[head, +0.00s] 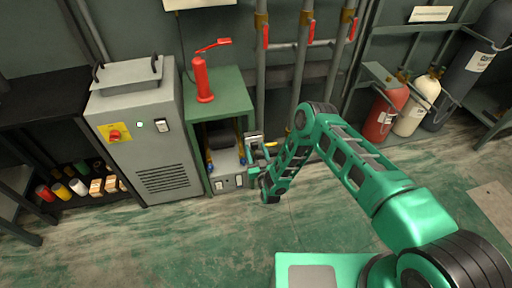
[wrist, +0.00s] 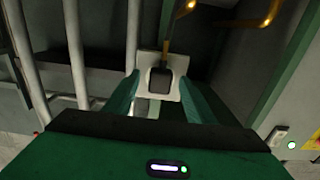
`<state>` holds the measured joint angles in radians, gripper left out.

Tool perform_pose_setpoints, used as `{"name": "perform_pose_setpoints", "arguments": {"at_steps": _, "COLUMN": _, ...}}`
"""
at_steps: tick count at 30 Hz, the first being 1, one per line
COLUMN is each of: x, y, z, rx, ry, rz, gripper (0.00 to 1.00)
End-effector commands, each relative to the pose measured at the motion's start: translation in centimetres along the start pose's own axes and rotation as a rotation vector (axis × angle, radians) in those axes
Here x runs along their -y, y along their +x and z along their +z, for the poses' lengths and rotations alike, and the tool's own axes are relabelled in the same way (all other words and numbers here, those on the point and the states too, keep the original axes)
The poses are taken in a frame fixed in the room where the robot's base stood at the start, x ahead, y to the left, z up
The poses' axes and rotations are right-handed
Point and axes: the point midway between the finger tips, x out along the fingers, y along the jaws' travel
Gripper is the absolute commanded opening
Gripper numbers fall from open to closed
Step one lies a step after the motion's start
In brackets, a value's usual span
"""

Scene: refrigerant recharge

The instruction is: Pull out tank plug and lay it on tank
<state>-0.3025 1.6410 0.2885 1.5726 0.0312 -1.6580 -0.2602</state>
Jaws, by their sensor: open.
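In the wrist view a dark plug (wrist: 160,79) with a thin brownish cord sits against a pale square plate (wrist: 175,62). My gripper (wrist: 160,88) is open, with one green finger on each side of the plug. Whether the fingers touch it I cannot tell. In the head view my gripper (head: 256,168) is at the right front of the green stand, beside a small pale box (head: 254,138). A dark rounded body, perhaps the tank (head: 219,136), lies inside the stand. The plug is too small to make out in the head view.
The green stand (head: 232,92) bears a red pump-like device (head: 203,80). A grey cabinet (head: 143,125) with a lit green lamp stands to its left. Vertical pipes (head: 303,60) with red levers rise close behind my arm. Gas cylinders (head: 384,112) stand at right. The front floor is clear.

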Motion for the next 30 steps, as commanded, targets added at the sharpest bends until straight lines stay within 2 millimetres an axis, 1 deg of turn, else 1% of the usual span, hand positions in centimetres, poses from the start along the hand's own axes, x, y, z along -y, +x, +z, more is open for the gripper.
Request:
{"name": "perform_pose_setpoints", "arguments": {"at_steps": 24, "x": 0.02, "y": -0.02, "z": 0.01, "rx": 0.0, "ry": 0.0, "rz": 0.0, "gripper": 0.5}}
{"name": "perform_pose_setpoints", "arguments": {"at_steps": 25, "x": 0.02, "y": -0.02, "z": 0.01, "rx": 0.0, "ry": 0.0, "rz": 0.001, "gripper": 0.48}}
{"name": "perform_pose_setpoints", "arguments": {"at_steps": 26, "x": 0.02, "y": -0.02, "z": 0.01, "rx": 0.0, "ry": 0.0, "rz": 0.001, "gripper": 0.4}}
{"name": "perform_pose_setpoints", "arguments": {"at_steps": 27, "x": 0.02, "y": -0.02, "z": 0.01, "rx": 0.0, "ry": 0.0, "rz": 0.001, "gripper": 0.31}}
{"name": "perform_pose_setpoints", "arguments": {"at_steps": 29, "x": 0.02, "y": -0.02, "z": 0.0, "rx": 0.0, "ry": 0.0, "rz": 0.001, "gripper": 0.17}}
{"name": "perform_pose_setpoints", "arguments": {"at_steps": 30, "x": 0.02, "y": -0.02, "z": 0.0, "rx": 0.0, "ry": 0.0, "rz": 0.001, "gripper": 0.07}}
